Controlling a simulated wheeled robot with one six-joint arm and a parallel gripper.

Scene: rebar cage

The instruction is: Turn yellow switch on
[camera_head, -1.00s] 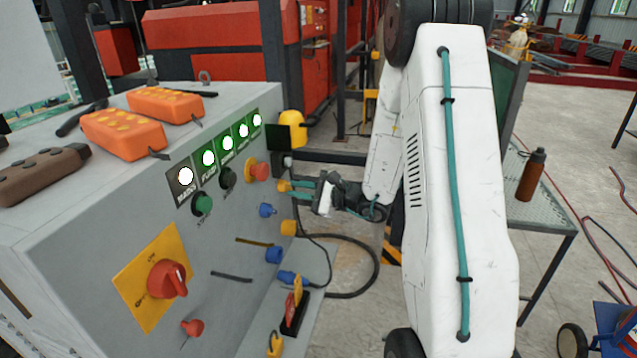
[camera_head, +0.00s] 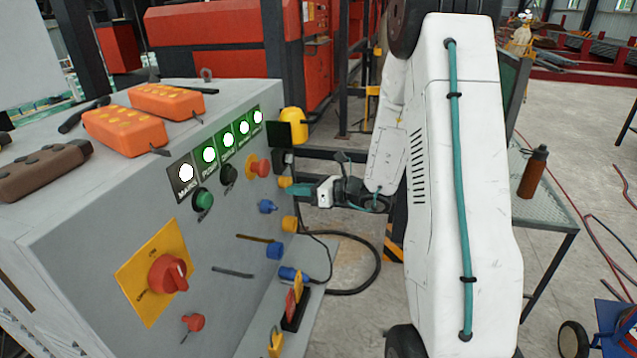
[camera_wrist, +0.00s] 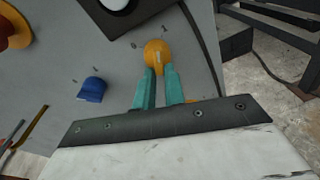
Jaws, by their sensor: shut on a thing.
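The yellow switch (camera_head: 285,181) is a small round knob on the right part of the grey control panel. In the wrist view the yellow switch (camera_wrist: 157,52) sits between the teal fingertips, with a pale mark on its face. My gripper (camera_head: 292,187) reaches in from the right at the panel. In the wrist view my gripper (camera_wrist: 159,72) is shut on the yellow switch, one finger on each side. The switch's edges under the fingers are hidden.
A blue knob (camera_wrist: 92,90) is left of the yellow one in the wrist view. A red and yellow button (camera_head: 258,169) and a second yellow knob (camera_head: 290,224) are close by. Orange remotes (camera_head: 125,134) lie on the panel top. A table (camera_head: 540,212) with a bottle stands right.

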